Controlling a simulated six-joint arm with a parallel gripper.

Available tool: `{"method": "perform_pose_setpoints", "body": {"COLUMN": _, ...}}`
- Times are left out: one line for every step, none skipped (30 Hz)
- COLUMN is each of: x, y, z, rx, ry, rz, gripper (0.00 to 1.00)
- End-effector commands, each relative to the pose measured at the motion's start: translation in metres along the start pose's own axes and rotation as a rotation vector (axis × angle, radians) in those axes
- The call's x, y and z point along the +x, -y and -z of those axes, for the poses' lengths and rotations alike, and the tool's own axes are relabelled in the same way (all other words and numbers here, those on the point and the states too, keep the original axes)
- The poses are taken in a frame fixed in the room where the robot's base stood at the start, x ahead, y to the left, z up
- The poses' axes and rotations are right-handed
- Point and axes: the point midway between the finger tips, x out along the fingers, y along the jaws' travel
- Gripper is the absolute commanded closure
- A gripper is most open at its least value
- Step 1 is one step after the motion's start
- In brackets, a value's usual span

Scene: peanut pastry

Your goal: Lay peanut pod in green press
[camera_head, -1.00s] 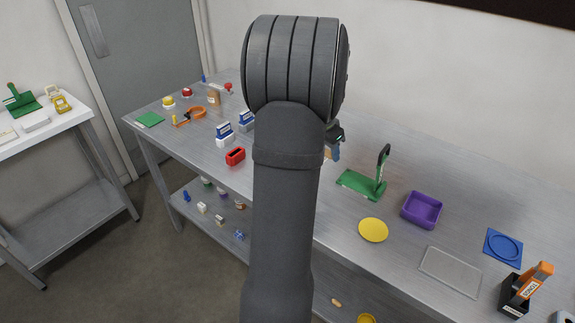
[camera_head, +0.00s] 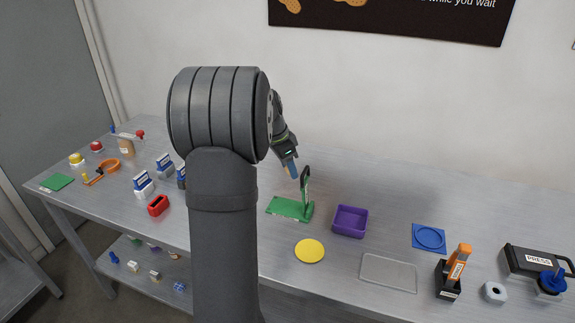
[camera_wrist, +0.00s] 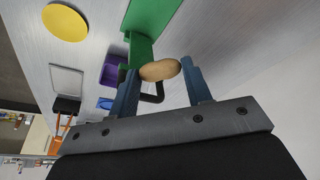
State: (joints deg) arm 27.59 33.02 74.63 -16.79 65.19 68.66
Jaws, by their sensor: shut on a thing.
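The tan peanut pod (camera_wrist: 160,70) shows in the wrist view between the blue fingertips of my gripper (camera_wrist: 159,78). My gripper is shut on it, with the pod lying across from finger to finger. The green press (camera_head: 288,209) stands on the table in the head view, with a flat green base and an upright lever at its right end. My gripper (camera_head: 291,170) is above the press, close to the lever top. Part of the press (camera_wrist: 150,18) also shows beyond the pod in the wrist view. The pod is not discernible in the head view.
A purple tray (camera_head: 350,221) stands right of the press, and a yellow disc (camera_head: 310,251) lies in front. A clear tray (camera_head: 388,273), a blue mat (camera_head: 429,237) and a black holder (camera_head: 447,281) are farther right. The table behind the press is clear.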

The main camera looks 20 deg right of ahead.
Motion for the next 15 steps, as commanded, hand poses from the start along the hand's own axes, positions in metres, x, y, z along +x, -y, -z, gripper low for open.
{"method": "perform_pose_setpoints", "body": {"x": 0.004, "y": 0.0, "z": -0.001, "rx": -0.001, "ry": 0.001, "rz": -0.001, "gripper": 0.76}}
{"method": "perform_pose_setpoints", "body": {"x": 0.006, "y": 0.0, "z": -0.002, "rx": -0.001, "ry": 0.001, "rz": -0.001, "gripper": 0.76}}
{"method": "perform_pose_setpoints", "body": {"x": 0.009, "y": 0.0, "z": -0.003, "rx": -0.001, "ry": 0.001, "rz": -0.001, "gripper": 0.76}}
{"method": "perform_pose_setpoints", "body": {"x": 0.011, "y": 0.0, "z": -0.004, "rx": -0.001, "ry": 0.001, "rz": -0.002, "gripper": 0.76}}
{"method": "perform_pose_setpoints", "body": {"x": 0.014, "y": 0.0, "z": -0.005, "rx": -0.002, "ry": 0.001, "rz": -0.002, "gripper": 0.76}}
{"method": "perform_pose_setpoints", "body": {"x": 0.018, "y": 0.0, "z": -0.006, "rx": -0.002, "ry": 0.001, "rz": -0.002, "gripper": 0.76}}
{"method": "perform_pose_setpoints", "body": {"x": 0.021, "y": 0.0, "z": -0.007, "rx": -0.002, "ry": 0.001, "rz": -0.001, "gripper": 0.76}}
{"method": "perform_pose_setpoints", "body": {"x": 0.024, "y": 0.0, "z": -0.008, "rx": -0.002, "ry": 0.001, "rz": -0.002, "gripper": 0.76}}
{"method": "perform_pose_setpoints", "body": {"x": 0.028, "y": 0.0, "z": -0.009, "rx": -0.002, "ry": 0.001, "rz": -0.002, "gripper": 0.76}}
{"method": "perform_pose_setpoints", "body": {"x": 0.031, "y": 0.0, "z": -0.01, "rx": -0.002, "ry": 0.001, "rz": -0.002, "gripper": 0.76}}
{"method": "perform_pose_setpoints", "body": {"x": 0.034, "y": 0.0, "z": -0.011, "rx": -0.002, "ry": 0.001, "rz": -0.002, "gripper": 0.76}}
{"method": "perform_pose_setpoints", "body": {"x": 0.037, "y": 0.0, "z": -0.012, "rx": -0.002, "ry": 0.0, "rz": -0.001, "gripper": 0.76}}
{"method": "perform_pose_setpoints", "body": {"x": 0.04, "y": 0.0, "z": -0.013, "rx": -0.002, "ry": 0.0, "rz": -0.001, "gripper": 0.76}}
{"method": "perform_pose_setpoints", "body": {"x": 0.043, "y": 0.0, "z": -0.013, "rx": -0.002, "ry": 0.001, "rz": -0.002, "gripper": 0.76}}
{"method": "perform_pose_setpoints", "body": {"x": 0.047, "y": 0.0, "z": -0.015, "rx": -0.002, "ry": 0.001, "rz": -0.002, "gripper": 0.76}}
